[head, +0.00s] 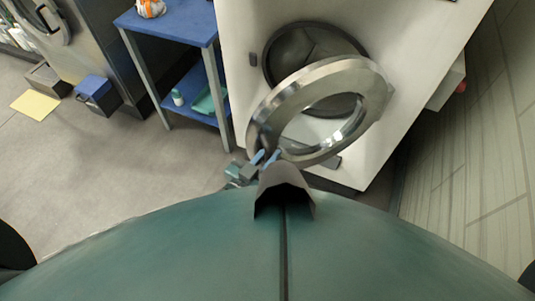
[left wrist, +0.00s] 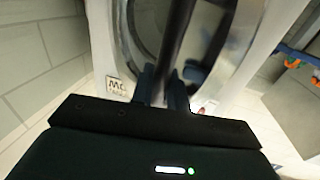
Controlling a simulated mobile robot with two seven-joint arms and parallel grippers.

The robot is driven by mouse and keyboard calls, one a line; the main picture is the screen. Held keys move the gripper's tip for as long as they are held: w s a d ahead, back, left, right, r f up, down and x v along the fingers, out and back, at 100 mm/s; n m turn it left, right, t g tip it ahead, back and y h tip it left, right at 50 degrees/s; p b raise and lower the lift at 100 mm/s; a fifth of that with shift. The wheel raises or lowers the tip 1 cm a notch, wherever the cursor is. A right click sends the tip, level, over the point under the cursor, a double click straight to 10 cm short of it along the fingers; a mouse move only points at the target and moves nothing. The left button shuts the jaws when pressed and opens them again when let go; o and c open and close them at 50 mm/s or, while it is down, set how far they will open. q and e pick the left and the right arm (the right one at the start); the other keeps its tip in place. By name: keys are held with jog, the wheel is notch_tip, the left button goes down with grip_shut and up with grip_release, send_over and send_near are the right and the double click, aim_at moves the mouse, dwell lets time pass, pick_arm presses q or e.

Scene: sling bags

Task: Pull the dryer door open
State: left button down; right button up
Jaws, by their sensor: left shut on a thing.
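The white dryer (head: 237,60) stands at the upper middle of the head view, with its round dark drum opening (head: 300,45) uncovered at the top. Its round silver-rimmed door (head: 262,118) stands ajar, swung out from the front, with its free edge at the lower left. My left gripper (head: 266,157), with blue fingertips, is shut on the door's rim at that lower-left edge. In the left wrist view the fingers (left wrist: 163,88) close around a dark edge that runs upward; the exact contact is partly hidden. My right gripper is not in view.
A blue box (head: 97,92) and a yellow sheet (head: 35,104) lie on the floor at left. A tiled wall (head: 470,130) is at right. The grey floor at left is mostly clear.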

pick_arm(q)
jog(key=shift+d, duration=0.1)
jog(key=c, duration=1.4)
grip_release()
jog(key=shift+c, duration=0.2)
jog(key=v, duration=1.3)
jog(key=shift+b, duration=0.35)
jog(key=shift+c, duration=0.2)
